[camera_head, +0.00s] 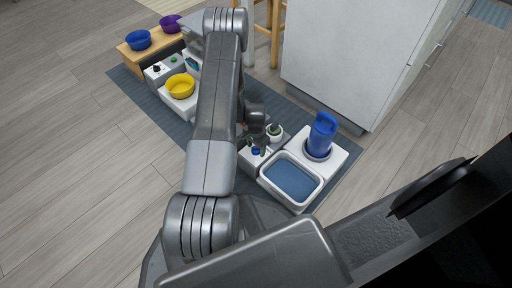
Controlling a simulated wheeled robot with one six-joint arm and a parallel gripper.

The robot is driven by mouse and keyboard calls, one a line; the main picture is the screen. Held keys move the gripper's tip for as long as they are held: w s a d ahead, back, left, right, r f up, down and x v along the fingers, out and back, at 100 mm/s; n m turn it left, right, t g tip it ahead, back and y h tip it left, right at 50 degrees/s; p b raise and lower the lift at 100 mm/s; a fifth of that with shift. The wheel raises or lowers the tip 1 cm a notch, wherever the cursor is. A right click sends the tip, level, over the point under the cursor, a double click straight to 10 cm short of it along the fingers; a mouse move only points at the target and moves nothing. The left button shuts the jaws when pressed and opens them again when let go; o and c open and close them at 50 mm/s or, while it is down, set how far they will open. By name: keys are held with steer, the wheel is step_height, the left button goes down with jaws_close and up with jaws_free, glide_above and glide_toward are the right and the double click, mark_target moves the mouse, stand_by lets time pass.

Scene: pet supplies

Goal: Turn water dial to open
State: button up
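A small white box (247,163) stands on the mat left of a white-rimmed basin. A small blue dial-like part (256,151) shows on its top, partly covered by my gripper (259,148). My gripper points down right over this part; I cannot tell if it touches it or how far its fingers are apart. A blue bottle (321,132) stands upright on a white base (338,158) behind the basin (264,184), which has a blue inside. Which way the dial is turned is too small to tell.
A green plant in a white pot (274,133) stands close behind my gripper. A yellow bowl (180,86), a box with a black knob (156,69), and blue (138,39) and purple (170,23) bowls are at left. A white cabinet (345,50) stands behind. The left floor is clear.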

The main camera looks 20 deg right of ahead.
mark_target(256, 148)
step_height(256, 148, up, 14)
steer(key=p, duration=0.5)
steer(key=shift+f, duration=0.2)
step_height(256, 148, down, 14)
steer(key=b, duration=0.5)
steer(key=shift+r, duration=0.15)
